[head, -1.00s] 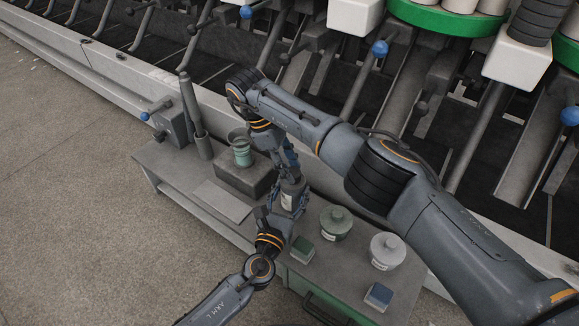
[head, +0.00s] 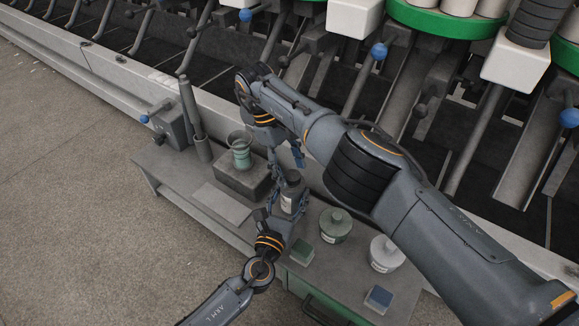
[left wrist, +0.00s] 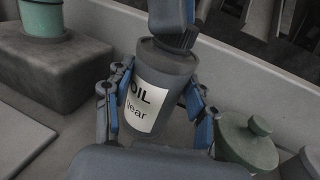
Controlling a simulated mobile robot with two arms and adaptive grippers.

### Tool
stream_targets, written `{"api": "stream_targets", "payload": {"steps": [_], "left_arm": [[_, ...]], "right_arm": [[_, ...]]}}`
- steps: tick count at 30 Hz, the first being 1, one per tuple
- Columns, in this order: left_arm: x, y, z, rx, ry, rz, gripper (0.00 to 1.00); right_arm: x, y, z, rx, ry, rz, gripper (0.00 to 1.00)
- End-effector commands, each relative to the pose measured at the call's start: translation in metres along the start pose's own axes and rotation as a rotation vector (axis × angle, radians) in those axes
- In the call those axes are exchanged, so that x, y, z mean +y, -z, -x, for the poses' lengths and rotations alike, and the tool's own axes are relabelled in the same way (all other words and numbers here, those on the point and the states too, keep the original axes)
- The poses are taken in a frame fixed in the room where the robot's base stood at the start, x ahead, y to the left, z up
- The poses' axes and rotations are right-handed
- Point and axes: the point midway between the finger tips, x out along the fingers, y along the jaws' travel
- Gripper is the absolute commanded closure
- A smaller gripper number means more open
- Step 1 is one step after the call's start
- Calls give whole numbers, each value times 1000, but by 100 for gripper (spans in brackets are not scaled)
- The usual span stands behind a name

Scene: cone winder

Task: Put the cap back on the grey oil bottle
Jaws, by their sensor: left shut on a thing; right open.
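The grey oil bottle (head: 291,198) stands on the bench, and its white "OIL Gear" label shows in the left wrist view (left wrist: 147,98). My left gripper (head: 286,206) is shut on the bottle's body, one finger on each side. A dark ribbed cap (left wrist: 178,42) sits at the top of the bottle in the left wrist view. Part of it is hidden, so I cannot tell how firmly it is seated. My right gripper (head: 287,162) is open just above the bottle top, and a blue-grey finger covers part of the cap.
A green cup-like vessel (head: 240,150) stands on a grey block left of the bottle. A green lidded jar (head: 334,226) and a white lidded jar (head: 385,255) stand to the right, with small boxes in front. The winder machine runs behind the bench.

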Motion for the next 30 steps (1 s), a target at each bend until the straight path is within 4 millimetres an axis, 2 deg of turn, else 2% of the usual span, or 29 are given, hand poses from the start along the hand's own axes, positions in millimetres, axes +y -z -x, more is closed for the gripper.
{"api": "stream_targets", "payload": {"steps": [4,9,14,25,30], "left_arm": [[0,0,0,1,1,1,100],[0,0,0,1,1,1,100],[0,0,0,1,0,1,100],[0,0,0,0,0,0,100],[0,0,0,0,0,0,100]], "right_arm": [[1,-2,4,1,0,0,41],[1,-11,26,2,-2,0,41],[0,-16,39,0,-1,1,41],[0,-17,41,1,0,7,43],[4,-16,44,21,-10,127,43]]}}
